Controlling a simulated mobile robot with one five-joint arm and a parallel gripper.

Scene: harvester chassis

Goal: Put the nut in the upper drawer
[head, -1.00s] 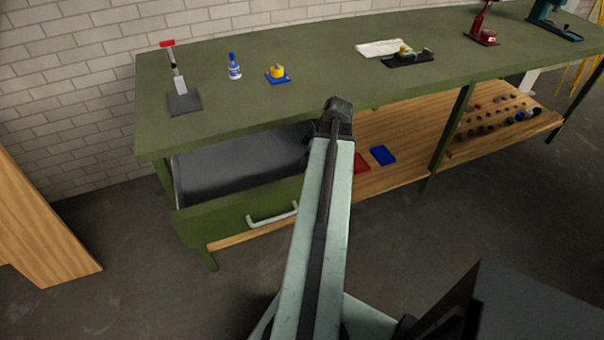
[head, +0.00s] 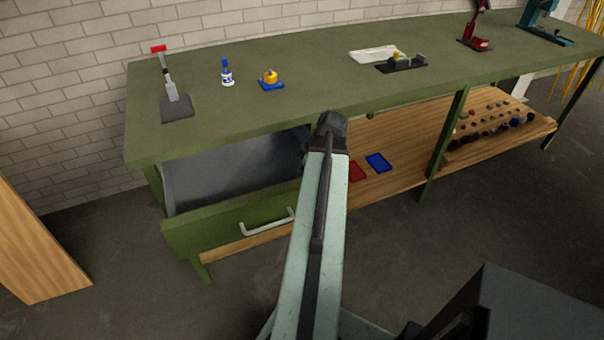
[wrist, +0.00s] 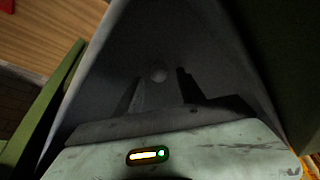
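The upper drawer (head: 225,225) is pulled out under the left end of the green bench. Its grey inside also shows in the wrist view (wrist: 105,75). My gripper (wrist: 160,77) is over or inside the drawer, with its two dark fingers apart. In the head view my arm hides the gripper and the nut.
The bench top (head: 220,120) overhangs the drawer's back part. On it are a blue-and-white bottle (head: 228,75) and a yellow item on a blue pad (head: 270,80). A wooden lower shelf (head: 400,150) carries red and blue trays. A wooden panel (head: 35,245) stands at left.

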